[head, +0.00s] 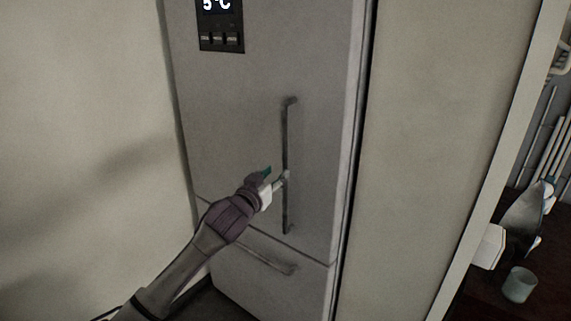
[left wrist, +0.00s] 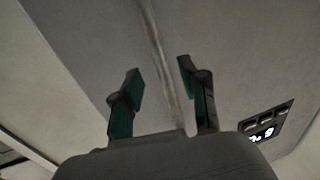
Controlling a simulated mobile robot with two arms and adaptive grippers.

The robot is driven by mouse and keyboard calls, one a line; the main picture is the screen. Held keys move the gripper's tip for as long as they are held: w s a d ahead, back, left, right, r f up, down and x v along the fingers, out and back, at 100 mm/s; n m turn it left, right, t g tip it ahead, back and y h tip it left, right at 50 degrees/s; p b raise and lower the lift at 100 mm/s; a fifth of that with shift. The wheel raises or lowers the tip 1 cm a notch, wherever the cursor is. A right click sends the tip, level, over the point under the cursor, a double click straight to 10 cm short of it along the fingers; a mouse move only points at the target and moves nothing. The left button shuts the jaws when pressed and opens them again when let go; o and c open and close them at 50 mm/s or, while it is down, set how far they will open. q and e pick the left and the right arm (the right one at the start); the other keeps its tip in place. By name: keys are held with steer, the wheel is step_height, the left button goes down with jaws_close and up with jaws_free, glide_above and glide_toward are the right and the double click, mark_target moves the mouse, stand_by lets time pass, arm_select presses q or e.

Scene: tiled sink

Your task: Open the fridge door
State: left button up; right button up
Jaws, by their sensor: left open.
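The grey fridge door (head: 235,110) fills the middle of the head view and looks shut. Its long vertical handle (head: 286,130) is on the right part of the door. My left gripper (head: 276,177) is at the lower half of the handle, with its fingers at the bar. In the left wrist view, the open left gripper (left wrist: 160,88) has one teal-padded finger on each side of the handle (left wrist: 160,45), with gaps visible between pads and bar. Whether either finger touches the handle is hard to tell. My right gripper is not in view.
A lower drawer (head: 300,290) with a horizontal handle (head: 262,255) sits below the door. A temperature panel (head: 220,25) is at the top. A pale wall (head: 80,100) stands left, a panel (head: 445,130) right. A cup (head: 519,285) stands at the far right.

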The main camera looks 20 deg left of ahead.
mark_target(283, 166)
arm_select(q)
steer(key=w, duration=0.4)
steer(key=w+d, duration=0.1)
steer(key=w, duration=0.1)
jaws_close()
stand_by(0.4)
